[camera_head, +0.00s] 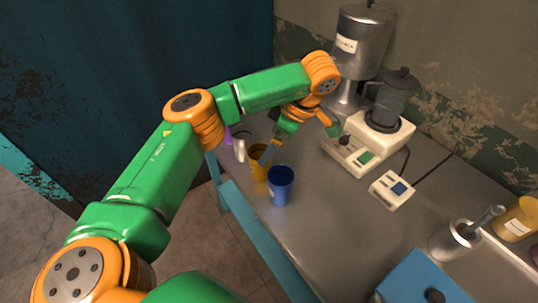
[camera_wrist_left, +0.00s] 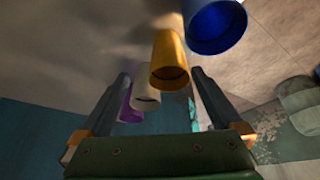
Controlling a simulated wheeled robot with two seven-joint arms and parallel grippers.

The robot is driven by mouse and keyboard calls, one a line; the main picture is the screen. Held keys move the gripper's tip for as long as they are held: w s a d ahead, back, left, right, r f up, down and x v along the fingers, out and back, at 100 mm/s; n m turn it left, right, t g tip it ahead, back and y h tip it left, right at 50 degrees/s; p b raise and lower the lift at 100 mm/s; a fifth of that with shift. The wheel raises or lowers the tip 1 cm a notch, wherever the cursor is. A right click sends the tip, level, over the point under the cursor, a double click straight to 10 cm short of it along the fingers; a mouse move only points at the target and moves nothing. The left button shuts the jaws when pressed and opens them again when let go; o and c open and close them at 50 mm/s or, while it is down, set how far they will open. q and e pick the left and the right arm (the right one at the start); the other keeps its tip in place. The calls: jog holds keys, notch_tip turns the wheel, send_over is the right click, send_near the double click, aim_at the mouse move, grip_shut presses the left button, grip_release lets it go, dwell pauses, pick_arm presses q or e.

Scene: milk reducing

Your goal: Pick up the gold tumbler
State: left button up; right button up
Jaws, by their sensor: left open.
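The gold tumbler (camera_head: 257,168) stands near the table's front left edge, just left of a blue tumbler (camera_head: 280,188). My left gripper (camera_head: 268,153) reaches down beside its rim and partly covers it in the head view. In the wrist view the gold tumbler (camera_wrist_left: 169,62) shows between the two open fingers (camera_wrist_left: 160,75), towards the right one. The fingers hold nothing, and I cannot tell whether either touches it. My right gripper is not in view.
A white tumbler (camera_head: 240,148) and a purple tumbler (camera_head: 228,137) stand behind the gold one. A machine with a white base (camera_head: 368,143), a small white device (camera_head: 391,190), a metal cup (camera_head: 452,243) and a blue box (camera_head: 420,282) occupy the right. The table's middle (camera_head: 335,225) is clear.

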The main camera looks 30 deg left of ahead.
aim_at(260, 147)
pick_arm(q)
jog(key=a+f, duration=0.1)
jog(key=s+f+p, duration=0.1)
jog(key=f, duration=0.1)
jog(key=s+a+f+p, duration=0.1)
jog(key=shift+a+f, duration=0.3)
jog(key=shift+f, duration=0.1)
jog(key=shift+w+f, duration=0.2)
jog(key=shift+f, duration=0.05)
jog(key=shift+w, duration=0.1)
jog(key=shift+c, duration=0.4)
jog(key=c, duration=1.3)
jog(key=shift+o, duration=0.2)
notch_tip(260, 147, up, 4)
jog(key=shift+f+b, duration=0.1)
jog(key=shift+b, duration=0.5)
jog(key=s+d+r+m+t+h+p, duration=0.1)
jog(key=s+d+r+m+t, duration=0.25)
jog(key=d+r+m, duration=0.65)
jog(key=s+r+m+t+h, duration=0.1)
jog(key=s+r+m+h, duration=0.1)
jog(key=s+m, duration=0.5)
jog(key=shift+s+d+h, duration=0.25)
jog(key=shift+s+h, duration=0.15)
jog(key=shift+s, duration=0.15)
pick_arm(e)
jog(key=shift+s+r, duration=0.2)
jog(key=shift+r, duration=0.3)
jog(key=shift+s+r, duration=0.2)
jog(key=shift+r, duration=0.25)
